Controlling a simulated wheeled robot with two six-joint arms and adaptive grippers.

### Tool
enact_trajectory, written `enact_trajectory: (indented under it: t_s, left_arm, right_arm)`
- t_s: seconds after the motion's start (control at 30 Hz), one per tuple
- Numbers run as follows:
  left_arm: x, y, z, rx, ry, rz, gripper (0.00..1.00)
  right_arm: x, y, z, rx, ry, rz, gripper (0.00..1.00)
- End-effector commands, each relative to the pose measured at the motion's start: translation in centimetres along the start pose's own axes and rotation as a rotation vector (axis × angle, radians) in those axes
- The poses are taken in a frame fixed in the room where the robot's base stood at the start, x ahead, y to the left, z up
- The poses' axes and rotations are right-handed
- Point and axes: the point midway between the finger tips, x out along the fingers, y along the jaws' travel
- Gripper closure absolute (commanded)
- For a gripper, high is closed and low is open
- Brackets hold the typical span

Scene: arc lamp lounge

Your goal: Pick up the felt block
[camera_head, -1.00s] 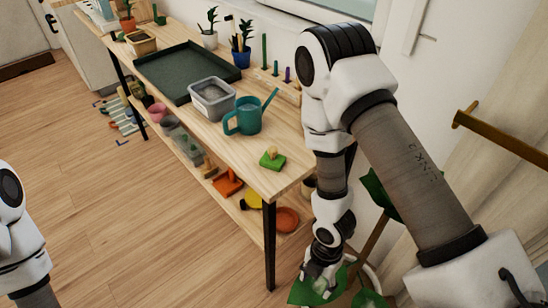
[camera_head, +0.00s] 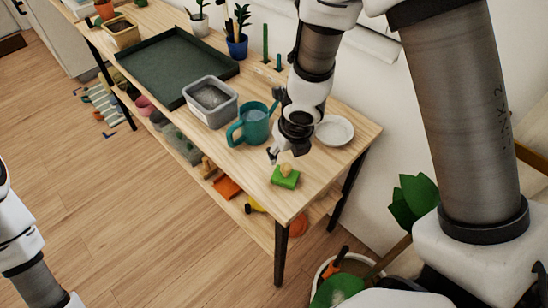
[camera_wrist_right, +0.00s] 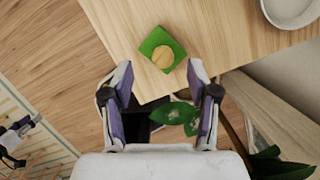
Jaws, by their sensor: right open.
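The felt block (camera_head: 285,180) is a green square pad with a round wooden knob on top. It lies flat on the wooden table (camera_head: 325,167) near its front right end. In the right wrist view the felt block (camera_wrist_right: 154,43) sits just beyond the fingertips, turned at an angle, with its knob showing. My right gripper (camera_head: 275,151) is just above and behind the block, apart from it. In the wrist view the right gripper (camera_wrist_right: 161,68) is open, with nothing between its fingers. Only links of my left arm show at the left edge; its gripper is out of view.
A teal watering can (camera_head: 254,127) stands close to my right gripper. A white dish (camera_head: 335,130) lies behind it. A grey tub (camera_head: 211,103), a dark tray (camera_head: 160,60) and potted plants stand farther along. A leafy plant (camera_head: 412,200) grows beside the table's right end.

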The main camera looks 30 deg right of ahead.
Motion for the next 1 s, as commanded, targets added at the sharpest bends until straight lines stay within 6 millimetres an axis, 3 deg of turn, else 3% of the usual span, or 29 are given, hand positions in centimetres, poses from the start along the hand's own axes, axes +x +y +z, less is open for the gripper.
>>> enact_trajectory:
  t_s: [0.4,0.67,0.7,0.87,1.0]
  left_arm:
    - [5.5,0.0,0.1,0.0,-0.003,0.0,0.6]
    - [5.5,0.0,0.1,0.0,-0.002,0.0,0.6]
    - [5.5,0.0,0.1,0.0,-0.002,0.0,0.6]
    - [5.5,0.0,0.1,0.0,-0.002,0.0,0.6]
    - [5.5,0.0,0.1,0.0,-0.002,0.0,0.6]
  right_arm:
    - [7.3,-0.2,0.0,0.002,0.003,0.0,0.41]
    - [7.5,-0.2,0.3,0.002,0.001,0.0,0.41]
    - [7.5,-0.2,0.2,0.002,0.001,0.0,0.44]
    - [7.5,-0.2,0.2,0.002,0.002,0.0,1.0]
    - [7.5,-0.2,0.2,0.002,0.002,0.001,1.0]
